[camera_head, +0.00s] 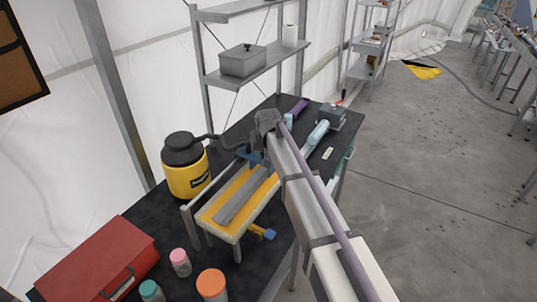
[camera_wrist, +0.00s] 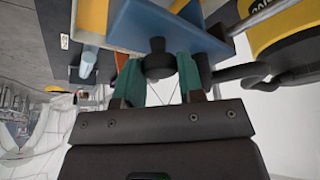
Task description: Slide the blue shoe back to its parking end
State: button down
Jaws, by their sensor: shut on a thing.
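The blue shoe (camera_wrist: 165,22) fills the top of the wrist view as a flat blue block with a dark knob (camera_wrist: 157,62) on it. My gripper (camera_wrist: 158,72) has its two green fingers shut on that knob. In the head view, a small part of the blue shoe (camera_head: 257,158) shows at the far end of the yellow-topped bench fixture (camera_head: 207,215), beside my arm. A grey bar (camera_head: 240,203) lies lengthwise on the fixture. My fingers are hidden behind my wrist and arm in the head view.
A yellow canister (camera_head: 187,178) with a black hose stands left of the fixture. An orange-and-blue clamp (camera_head: 263,233) sticks out at its right. A red toolbox (camera_head: 98,262) and several capped jars stand in front. Light-blue and purple cylinders lie at the table's far end.

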jog(key=w+d, duration=0.5)
jog(key=w, duration=0.4)
jog(key=shift+w, duration=0.35)
jog(key=shift+d, duration=0.1)
jog(key=c, duration=1.1)
grip_release()
jog(key=shift+o, duration=1.4)
jog(key=shift+w+d, duration=0.15)
jog(key=shift+o, duration=0.3)
jog(key=p+v, duration=1)
jog(key=v, duration=0.1)
jog(key=shift+f, duration=0.1)
